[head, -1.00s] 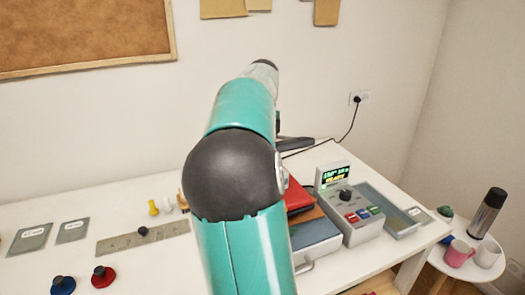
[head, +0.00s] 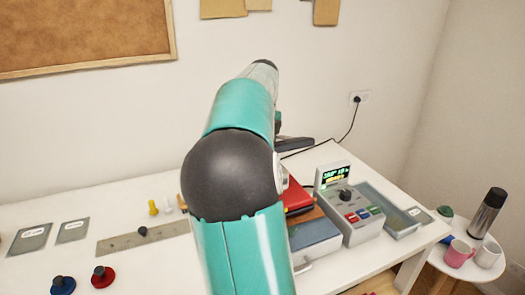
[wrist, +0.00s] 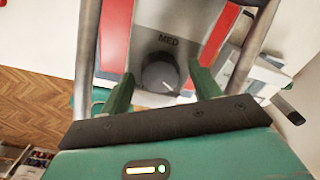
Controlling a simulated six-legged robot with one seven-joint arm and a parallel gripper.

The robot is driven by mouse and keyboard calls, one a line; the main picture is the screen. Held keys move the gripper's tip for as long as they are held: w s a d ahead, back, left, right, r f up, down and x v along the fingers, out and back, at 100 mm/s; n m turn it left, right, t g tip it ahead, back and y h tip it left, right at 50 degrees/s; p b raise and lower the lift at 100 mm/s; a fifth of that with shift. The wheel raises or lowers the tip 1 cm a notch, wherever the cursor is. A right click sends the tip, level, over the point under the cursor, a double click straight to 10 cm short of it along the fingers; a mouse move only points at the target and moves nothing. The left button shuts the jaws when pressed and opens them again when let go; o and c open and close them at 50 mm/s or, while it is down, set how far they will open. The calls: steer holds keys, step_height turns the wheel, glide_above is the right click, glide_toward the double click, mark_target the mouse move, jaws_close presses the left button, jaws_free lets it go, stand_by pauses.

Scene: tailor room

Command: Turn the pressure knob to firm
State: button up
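A dark round knob (wrist: 158,75) with a white pointer line shows in the wrist view on a grey panel (wrist: 162,20) with red bars at both sides. The label MED is printed beside the knob. The pointer line slants to the lower right of the picture. My gripper (wrist: 160,72) has its two green fingers on either side of the knob, with a gap showing at each side, so it is open around it. In the head view my arm hides the gripper and this knob. Other labels on the panel cannot be seen.
A control box (head: 362,232) with a lit display (head: 333,175), a dark dial (head: 344,197) and coloured buttons stands on the white table, right of my arm. A blue-grey press part (head: 315,236) is beside it. Mugs (head: 459,253) and a flask (head: 486,213) stand on a side table.

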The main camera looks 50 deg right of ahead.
step_height(320, 180, up, 14)
stand_by(0.7)
steer(key=shift+f, duration=0.1)
stand_by(0.3)
